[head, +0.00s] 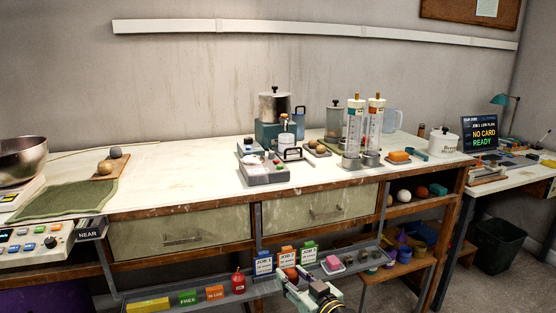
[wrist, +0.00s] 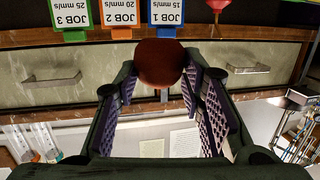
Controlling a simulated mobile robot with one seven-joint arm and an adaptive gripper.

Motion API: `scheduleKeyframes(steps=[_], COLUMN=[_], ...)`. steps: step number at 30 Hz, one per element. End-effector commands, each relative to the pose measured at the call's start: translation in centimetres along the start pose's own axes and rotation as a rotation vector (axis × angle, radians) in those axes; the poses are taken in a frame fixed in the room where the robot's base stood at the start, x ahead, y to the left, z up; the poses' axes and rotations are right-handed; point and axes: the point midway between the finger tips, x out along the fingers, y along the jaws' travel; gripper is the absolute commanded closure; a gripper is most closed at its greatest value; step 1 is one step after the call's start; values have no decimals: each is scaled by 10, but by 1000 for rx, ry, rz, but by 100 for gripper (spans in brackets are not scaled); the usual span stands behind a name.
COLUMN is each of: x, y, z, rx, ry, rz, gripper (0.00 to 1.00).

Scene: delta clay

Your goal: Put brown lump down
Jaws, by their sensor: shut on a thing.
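The brown lump (wrist: 160,62), round and reddish brown, sits between the fingertips of my gripper (wrist: 160,78) in the wrist view. My gripper is shut on it, with the purple ridged finger pads on either side. In the head view the lump (head: 291,273) shows small at the front ledge, just below the job cards, and my gripper (head: 296,282) is low at the bottom centre. The lump is in front of the drawers, below the bench top. Whether it touches the ledge cannot be told.
The bench top (head: 190,190) is largely clear at left centre. A small board (head: 108,171) holds two lumps. More balls sit on the right shelf (head: 412,203).

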Motion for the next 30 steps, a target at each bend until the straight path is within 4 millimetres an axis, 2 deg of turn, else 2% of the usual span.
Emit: scheduleKeyframes(steps=[1,6,9,12,17,22,27,30], x=[4,14,16,17,16,27,45,50], y=[-1,-12,-24,-35,-48,-50,-42,-41], z=[31,116,159,192,225,250,301,322], rx=[18,25,30,31,32,40,65,73], ry=[-6,-7,-6,-5,-2,-2,-7,-3], rz=[10,72,115,153,191,251,395,452], gripper=[98,98,98,98,98,98,98,98])
